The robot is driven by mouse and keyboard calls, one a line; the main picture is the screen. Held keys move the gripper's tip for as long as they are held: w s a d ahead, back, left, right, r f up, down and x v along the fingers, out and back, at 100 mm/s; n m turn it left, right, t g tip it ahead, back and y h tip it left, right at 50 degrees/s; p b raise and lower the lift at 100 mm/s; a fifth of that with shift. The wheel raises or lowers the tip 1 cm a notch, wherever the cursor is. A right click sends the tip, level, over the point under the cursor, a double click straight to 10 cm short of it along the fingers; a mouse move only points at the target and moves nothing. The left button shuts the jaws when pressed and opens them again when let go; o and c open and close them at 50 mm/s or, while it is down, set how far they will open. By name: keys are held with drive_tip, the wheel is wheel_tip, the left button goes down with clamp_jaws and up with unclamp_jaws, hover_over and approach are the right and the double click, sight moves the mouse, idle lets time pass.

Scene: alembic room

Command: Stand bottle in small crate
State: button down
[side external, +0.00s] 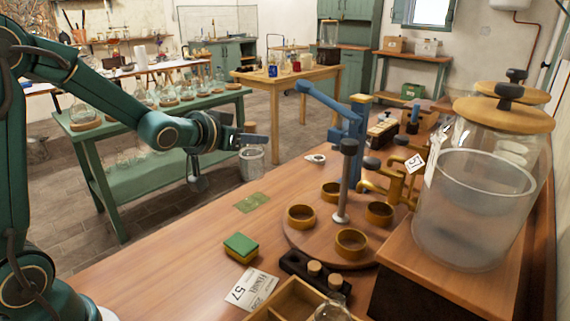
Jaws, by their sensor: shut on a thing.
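My gripper (256,139) is at the end of the outstretched arm, left of centre and above the far left edge of the wooden workbench. It is shut on what seems to be the bottle, hard to make out at this size. A pale, clear vessel (252,164) shows just below the jaws; I cannot tell whether it is held or stands behind. A small wooden crate (278,306) sits at the bottom edge of the view, partly cut off. A clear glass piece (333,311) shows at its right side. My gripper is well away from the crate.
A dark rack (301,268) with corks, a card (252,289) and a green sponge (240,245) lie near the crate. Large glass jars (474,215) stand at right.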

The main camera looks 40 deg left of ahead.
drive_tip(key=shift+s+a+r, duration=0.1)
drive_tip(key=shift+a+r, duration=0.2)
drive_tip(key=shift+a, duration=0.05)
